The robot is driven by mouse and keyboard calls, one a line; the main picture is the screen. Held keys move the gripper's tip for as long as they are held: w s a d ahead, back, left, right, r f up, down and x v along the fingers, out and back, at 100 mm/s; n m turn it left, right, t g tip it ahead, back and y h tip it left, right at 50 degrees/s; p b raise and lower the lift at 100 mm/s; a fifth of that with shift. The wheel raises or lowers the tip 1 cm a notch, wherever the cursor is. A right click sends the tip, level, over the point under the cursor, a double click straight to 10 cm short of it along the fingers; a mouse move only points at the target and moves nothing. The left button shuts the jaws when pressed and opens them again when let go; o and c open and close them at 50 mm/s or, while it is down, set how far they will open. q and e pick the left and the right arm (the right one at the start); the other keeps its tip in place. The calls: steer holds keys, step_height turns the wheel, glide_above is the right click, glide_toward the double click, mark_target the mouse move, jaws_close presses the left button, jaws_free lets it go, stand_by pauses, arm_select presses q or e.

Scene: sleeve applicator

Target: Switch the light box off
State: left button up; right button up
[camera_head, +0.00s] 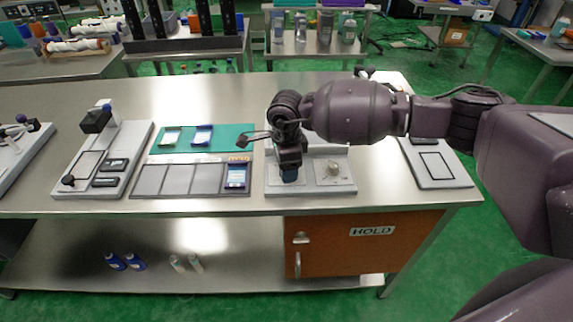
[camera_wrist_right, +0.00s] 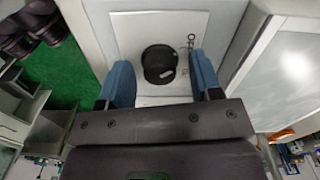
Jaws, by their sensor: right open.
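In the right wrist view, the blue fingers of this gripper (camera_wrist_right: 163,80) are open and apart. A round black part (camera_wrist_right: 160,63) on a pale panel (camera_wrist_right: 130,30) shows between them; contact cannot be told. No lit or unlit state is clear. My left gripper is out of view.
A grey tray (camera_head: 178,180) with a blue phone-like item (camera_head: 237,176) stands left of the device, in front of a teal mat (camera_head: 228,132). A flat grey plate (camera_head: 450,176) lies to the right. An orange cabinet (camera_head: 350,255) is below.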

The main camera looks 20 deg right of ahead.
step_height(320, 180, up, 11)
stand_by(0.6)
steer(key=shift+f, duration=0.15)
